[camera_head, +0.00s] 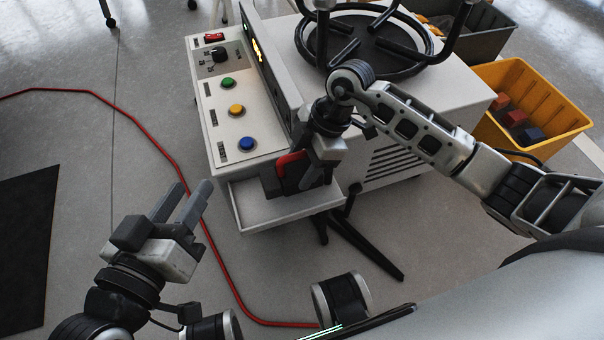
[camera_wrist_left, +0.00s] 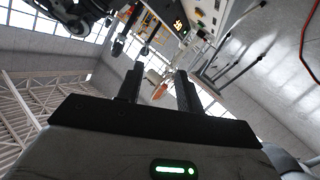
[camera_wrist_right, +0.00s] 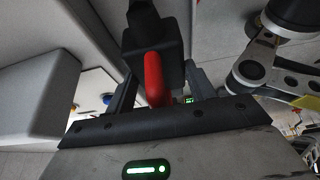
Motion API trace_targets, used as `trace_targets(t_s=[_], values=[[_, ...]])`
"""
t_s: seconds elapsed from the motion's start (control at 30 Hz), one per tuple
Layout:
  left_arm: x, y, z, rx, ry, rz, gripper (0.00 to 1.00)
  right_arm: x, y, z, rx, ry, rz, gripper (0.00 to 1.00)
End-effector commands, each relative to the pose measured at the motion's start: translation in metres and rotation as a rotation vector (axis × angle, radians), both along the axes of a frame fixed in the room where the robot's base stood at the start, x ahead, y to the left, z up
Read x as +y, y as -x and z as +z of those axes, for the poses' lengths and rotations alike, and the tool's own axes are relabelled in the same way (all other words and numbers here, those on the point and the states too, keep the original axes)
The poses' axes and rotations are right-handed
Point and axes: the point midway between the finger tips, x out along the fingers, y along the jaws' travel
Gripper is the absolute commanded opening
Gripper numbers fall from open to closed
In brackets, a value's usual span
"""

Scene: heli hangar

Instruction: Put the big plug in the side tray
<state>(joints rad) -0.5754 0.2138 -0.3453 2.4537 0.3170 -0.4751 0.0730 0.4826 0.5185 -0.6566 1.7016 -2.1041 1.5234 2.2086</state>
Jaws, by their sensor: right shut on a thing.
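The big plug (camera_head: 288,172) is a dark block with a red handle. My right gripper (camera_head: 308,172) is shut on it. In the right wrist view the plug's dark body (camera_wrist_right: 150,32) and red handle (camera_wrist_right: 153,80) stand between the fingers. The side tray (camera_head: 262,214) is a shallow light grey tray on the near side of the console. The plug and right gripper are over its back part; I cannot tell whether the plug touches the tray floor. My left gripper (camera_head: 182,203) is open and empty, left of the tray and apart from it.
The console (camera_head: 238,105) has a red switch, a black knob and green, yellow and blue buttons. A black wheel frame (camera_head: 370,45) sits on top. A yellow bin (camera_head: 530,95) with blocks stands right. A red cable (camera_head: 160,140) crosses the floor.

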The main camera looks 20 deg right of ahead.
Motion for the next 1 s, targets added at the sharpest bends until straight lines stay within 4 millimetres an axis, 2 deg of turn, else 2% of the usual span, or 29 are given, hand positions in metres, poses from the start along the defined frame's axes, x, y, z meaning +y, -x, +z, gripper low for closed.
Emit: trace_targets(t_s=[0.27,0.67,0.7,0.73,0.77,1.0], values=[[-0.005,-0.001,0.003,-0.023,0.112,-0.010,0.36,-0.001,-0.005,-0.035,-0.002,-0.003,-0.001,0.17],[-0.005,-0.001,0.008,-0.023,0.125,-0.013,0.36,-0.001,-0.005,-0.037,-0.003,-0.002,0.000,0.17],[-0.005,-0.001,0.008,-0.022,0.125,-0.013,0.36,-0.001,-0.004,-0.038,-0.001,0.000,0.000,0.62],[-0.005,-0.001,0.008,-0.022,0.124,-0.012,0.36,-0.001,-0.004,-0.038,-0.001,0.000,0.000,0.71],[-0.005,-0.001,0.008,-0.022,0.124,-0.012,0.36,-0.001,-0.004,-0.038,0.000,0.000,0.000,0.76],[-0.005,-0.001,0.008,-0.022,0.124,-0.012,0.36,-0.001,-0.004,-0.038,0.000,0.000,0.000,0.76]])
